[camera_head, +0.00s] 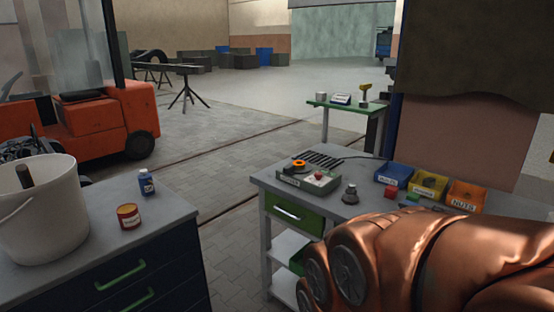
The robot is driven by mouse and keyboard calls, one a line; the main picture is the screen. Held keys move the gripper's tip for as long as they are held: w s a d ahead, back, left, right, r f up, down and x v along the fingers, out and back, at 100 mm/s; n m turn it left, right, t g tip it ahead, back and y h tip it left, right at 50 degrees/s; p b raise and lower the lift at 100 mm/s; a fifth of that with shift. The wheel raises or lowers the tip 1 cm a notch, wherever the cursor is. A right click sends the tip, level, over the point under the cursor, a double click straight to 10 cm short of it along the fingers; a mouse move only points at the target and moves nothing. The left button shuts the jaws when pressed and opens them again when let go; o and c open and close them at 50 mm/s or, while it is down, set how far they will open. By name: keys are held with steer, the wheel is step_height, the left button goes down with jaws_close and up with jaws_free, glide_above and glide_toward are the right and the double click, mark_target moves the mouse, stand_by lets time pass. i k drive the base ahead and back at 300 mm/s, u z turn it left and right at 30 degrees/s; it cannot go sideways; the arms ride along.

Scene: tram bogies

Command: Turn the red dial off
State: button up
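A small control box (310,184) with a pale green top and a labelled front stands on the grey workbench (272,180), near its left edge. An orange ring-shaped part (298,163) with dark parts around it shows at the box's back left. A small red knob (319,175) sits on the box's top, toward the right. It is too small to tell which of these is the red dial or how it is set. My copper-coloured arm fills the lower right, in front of the bench. My gripper is not in view.
A dark bell-shaped object (350,194) stands right of the box. Red (391,192) and green (412,197) blocks lie before blue (393,174), yellow (428,185) and orange (466,195) bins. A drawer cabinet (160,235) with a white bucket (38,215) stands left, across a floor gap.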

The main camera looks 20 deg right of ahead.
mark_target(317, 175)
steer(key=z, duration=0.05)
steer(key=i, duration=1.9)
steer(key=z, duration=0.2)
